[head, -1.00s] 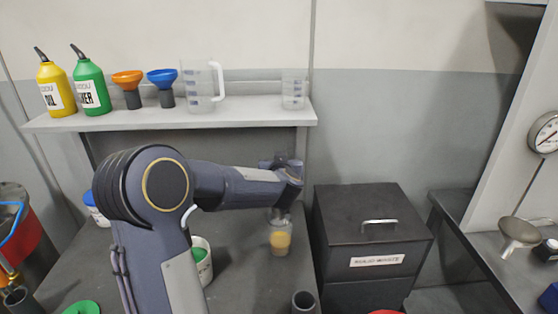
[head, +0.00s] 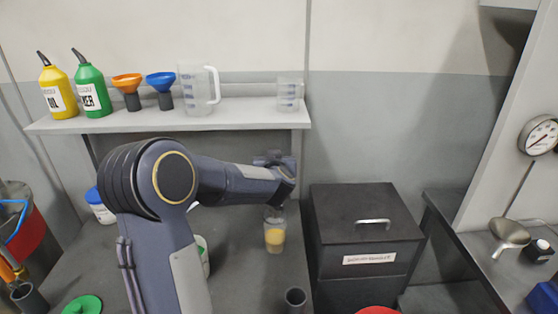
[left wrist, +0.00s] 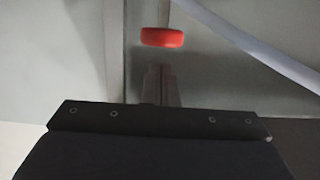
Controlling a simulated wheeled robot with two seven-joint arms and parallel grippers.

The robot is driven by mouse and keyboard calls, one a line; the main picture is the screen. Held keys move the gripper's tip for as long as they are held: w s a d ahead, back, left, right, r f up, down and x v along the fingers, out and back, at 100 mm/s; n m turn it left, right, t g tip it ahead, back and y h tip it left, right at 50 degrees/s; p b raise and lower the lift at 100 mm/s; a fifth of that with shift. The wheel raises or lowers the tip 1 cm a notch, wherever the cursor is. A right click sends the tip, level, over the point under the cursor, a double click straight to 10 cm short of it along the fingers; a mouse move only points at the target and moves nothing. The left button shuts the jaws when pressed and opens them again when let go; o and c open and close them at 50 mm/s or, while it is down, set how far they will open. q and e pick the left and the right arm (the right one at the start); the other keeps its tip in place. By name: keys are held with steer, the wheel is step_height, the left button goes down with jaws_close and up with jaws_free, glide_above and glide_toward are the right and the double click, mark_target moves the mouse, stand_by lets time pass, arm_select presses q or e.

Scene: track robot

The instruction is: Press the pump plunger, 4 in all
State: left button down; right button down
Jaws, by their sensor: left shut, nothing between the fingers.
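I cannot pick out the pump plunger with certainty. A red, rounded, disc-like part (left wrist: 161,37) shows in the left wrist view beyond the fingertips, apart from them. My left gripper (left wrist: 160,75) is shut and empty. In the head view my left arm reaches right across the bench, and its hand is at about the height of the bench's back wall, above and just behind a clear cup of orange liquid (head: 275,240). The fingertips are hard to make out there. A white container (head: 203,262) is mostly hidden behind my arm. My right gripper is out of view.
A shelf (head: 235,117) holds a yellow bottle (head: 57,92), a green bottle (head: 91,85), funnels and clear jugs. A dark lidded bin (head: 368,215) stands right of the bench.

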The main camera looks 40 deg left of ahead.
arm_select(q)
steer(key=v, duration=0.9)
steer(key=shift+s+d, duration=0.25)
steer(key=shift+d, duration=0.05)
stand_by(4.4)
